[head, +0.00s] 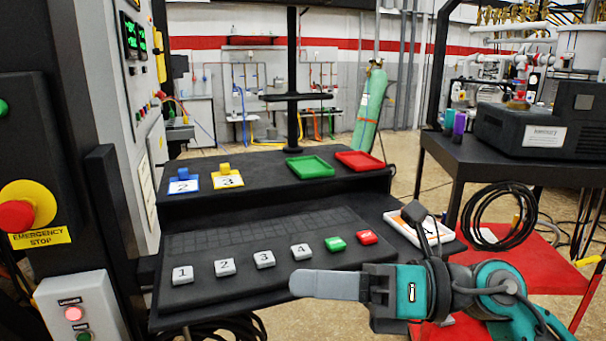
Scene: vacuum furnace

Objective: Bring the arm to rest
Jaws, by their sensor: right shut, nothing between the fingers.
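My right gripper (328,285) comes in from the lower right, its pale fingers shut together and empty. It points left, in front of the black console's (190,304) near edge. The teal and black wrist behind it covers part of the console's front right. My left gripper is not in the picture.
Grey blocks marked 1 (182,275) to 4, a green block (335,244) and a red block (367,237) sit on the console. Behind are a green tray (310,167) and a red tray (360,161). A white tray (399,229) lies right. An emergency stop (24,211) is left.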

